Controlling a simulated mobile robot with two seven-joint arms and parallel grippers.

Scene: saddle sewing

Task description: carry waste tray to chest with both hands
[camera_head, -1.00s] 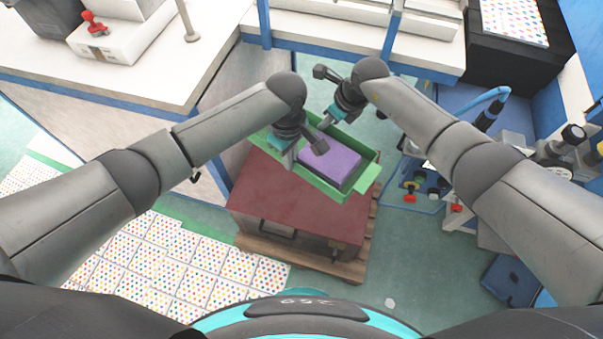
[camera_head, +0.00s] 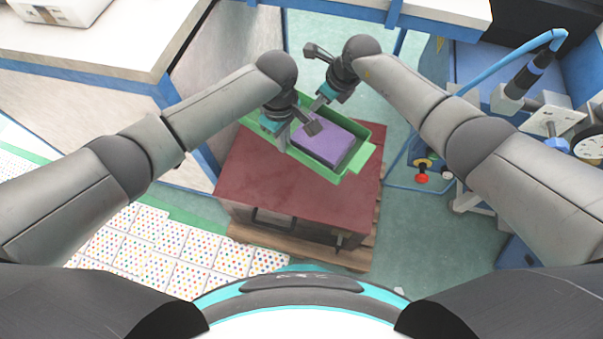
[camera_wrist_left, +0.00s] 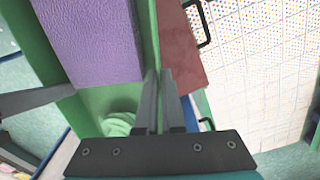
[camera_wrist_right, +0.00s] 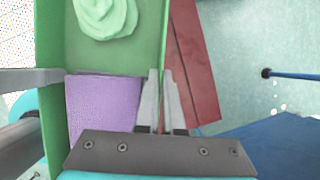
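The green waste tray (camera_head: 360,168) is held above the far part of the dark red chest (camera_head: 265,180). A purple block (camera_head: 330,143) lies in it, and a crumpled light green piece (camera_wrist_right: 105,14) shows in the right wrist view. My left gripper (camera_head: 284,138) is at the tray's near long wall; in the left wrist view its fingers (camera_wrist_left: 160,100) are close together around that wall (camera_wrist_left: 147,35). My right gripper (camera_head: 318,106) is at the far long wall, its fingers (camera_wrist_right: 160,100) close together on it. Whether the tray touches the chest is hard to tell.
The chest stands on a wooden pallet (camera_head: 300,250). A white worktable (camera_head: 90,45) is at left, above dotted sheets (camera_head: 170,250) on the floor. A blue-framed machine (camera_head: 520,90) with hoses stands at right. Green floor (camera_head: 425,240) is open right of the chest.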

